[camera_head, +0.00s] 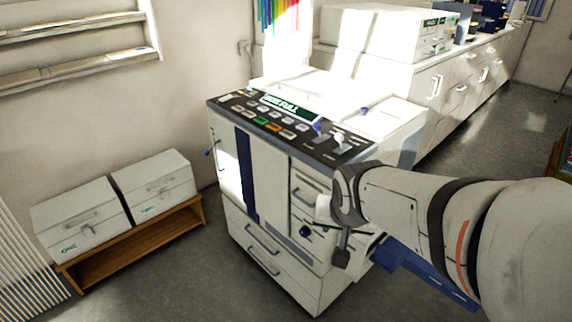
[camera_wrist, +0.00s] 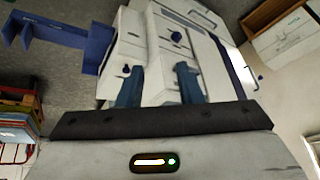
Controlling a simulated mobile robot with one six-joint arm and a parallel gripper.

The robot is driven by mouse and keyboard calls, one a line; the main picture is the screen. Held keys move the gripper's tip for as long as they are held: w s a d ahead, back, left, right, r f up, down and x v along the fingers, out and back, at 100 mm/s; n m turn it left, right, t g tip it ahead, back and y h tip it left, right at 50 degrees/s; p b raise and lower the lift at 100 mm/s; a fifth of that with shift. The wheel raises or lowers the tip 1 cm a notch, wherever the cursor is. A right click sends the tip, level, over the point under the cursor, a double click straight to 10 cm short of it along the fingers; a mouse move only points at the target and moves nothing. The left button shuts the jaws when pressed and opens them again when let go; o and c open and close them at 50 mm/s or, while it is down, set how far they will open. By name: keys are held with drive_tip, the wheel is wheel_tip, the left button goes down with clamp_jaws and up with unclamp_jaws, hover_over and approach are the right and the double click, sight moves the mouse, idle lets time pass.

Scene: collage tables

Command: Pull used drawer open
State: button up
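A white copier-like machine (camera_head: 270,170) stands mid-room, with a dark top panel (camera_head: 290,117) whose display reads "BOX FULL". Its right front column has small compartments with handles and a dark knob (camera_head: 305,231); I cannot read which is labelled used. Two wide drawers (camera_head: 264,247) with bar handles sit below and look shut. My gripper (camera_head: 325,228) is at the front of the right column, hiding part of it. In the wrist view, its two blue fingers (camera_wrist: 158,84) are apart, with white machine parts beyond and between them. I cannot see them holding a handle.
A blue tray-like part (camera_head: 425,272) sticks out at the machine's right side. Two white boxes (camera_head: 80,218) (camera_head: 155,186) sit on a low wooden shelf (camera_head: 135,246) at left. Counters (camera_head: 455,90) line the back right. Floor before the machine is clear.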

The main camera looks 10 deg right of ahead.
drive_tip(key=w+d+f+m+t+b, duration=0.2)
drive_tip(key=w+f+m+t+b, duration=0.55)
drive_tip(key=w+f, duration=0.7)
drive_tip(key=m+t+y+b, duration=0.4)
drive_tip(key=m+y+b, duration=0.15)
drive_tip(key=b, duration=0.45)
approach(302, 200)
drive_tip(key=w, duration=0.3)
drive_tip(key=shift+m+g+h, duration=0.25)
drive_tip(key=shift+m, duration=0.15)
drive_tip(key=x, duration=0.8)
drive_tip(key=shift+s+a+f+b, duration=0.1)
drive_tip(key=shift+s+a+b, duration=0.05)
drive_tip(key=shift+a+b, duration=0.2)
clamp_jaws()
